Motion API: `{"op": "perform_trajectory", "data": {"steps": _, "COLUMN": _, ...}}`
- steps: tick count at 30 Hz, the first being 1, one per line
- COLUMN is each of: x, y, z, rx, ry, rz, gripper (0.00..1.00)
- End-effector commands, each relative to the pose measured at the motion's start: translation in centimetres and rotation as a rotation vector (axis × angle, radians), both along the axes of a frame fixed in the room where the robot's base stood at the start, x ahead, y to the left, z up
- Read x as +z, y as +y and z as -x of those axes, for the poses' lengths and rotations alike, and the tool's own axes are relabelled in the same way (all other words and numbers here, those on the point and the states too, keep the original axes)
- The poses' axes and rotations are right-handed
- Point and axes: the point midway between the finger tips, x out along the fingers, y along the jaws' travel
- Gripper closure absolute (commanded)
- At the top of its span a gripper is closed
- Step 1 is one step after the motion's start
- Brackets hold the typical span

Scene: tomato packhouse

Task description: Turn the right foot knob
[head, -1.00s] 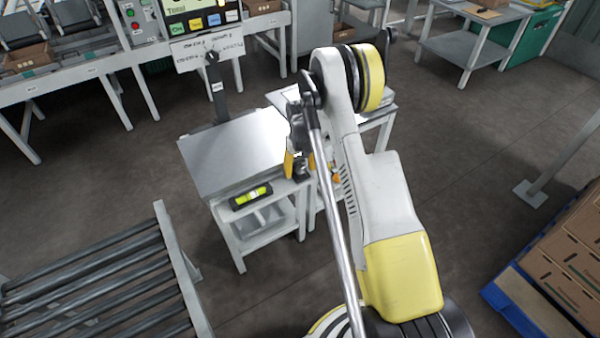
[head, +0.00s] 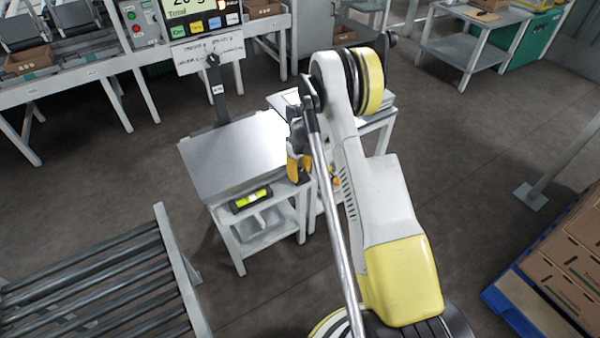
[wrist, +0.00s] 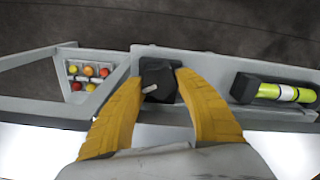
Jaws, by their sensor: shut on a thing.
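The right foot knob (wrist: 158,82) is a dark knob with a pale pointer mark, on the front ledge of the scale's stand in the wrist view. In the head view my gripper (head: 298,170) is at the right side of the scale's steel platform (head: 228,155), and my arm hides the knob. A spirit level (head: 251,198) with a yellow-green vial lies on the ledge; it also shows at the right in the wrist view (wrist: 280,92).
A display (head: 200,20) stands on a post behind the platform. A small tray of red, orange and yellow items (wrist: 90,72) sits left of the knob in the wrist view. A roller conveyor (head: 95,280) is at lower left and cartons (head: 565,260) on a blue pallet are at right.

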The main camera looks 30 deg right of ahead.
Motion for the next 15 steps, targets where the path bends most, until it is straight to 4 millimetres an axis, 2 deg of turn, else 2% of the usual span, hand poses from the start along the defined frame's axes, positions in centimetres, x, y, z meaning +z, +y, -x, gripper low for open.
{"op": "perform_trajectory", "data": {"steps": 3, "x": 0.00, "y": 0.03, "z": 0.02, "rx": 0.054, "ry": 0.000, "rz": 0.000, "gripper": 0.91}}
{"op": "perform_trajectory", "data": {"steps": 11, "x": 0.00, "y": 0.03, "z": 0.02, "rx": 0.059, "ry": 0.000, "rz": 0.000, "gripper": 0.91}}
{"op": "perform_trajectory", "data": {"steps": 12, "x": 0.00, "y": 0.03, "z": 0.02, "rx": 0.059, "ry": 0.000, "rz": 0.000, "gripper": 0.55}}
{"op": "perform_trajectory", "data": {"steps": 14, "x": 0.00, "y": 0.03, "z": 0.02, "rx": 0.059, "ry": 0.000, "rz": 0.000, "gripper": 0.36}}
{"op": "perform_trajectory", "data": {"steps": 15, "x": 0.00, "y": 0.03, "z": 0.02, "rx": 0.058, "ry": 0.000, "rz": 0.000, "gripper": 0.35}}
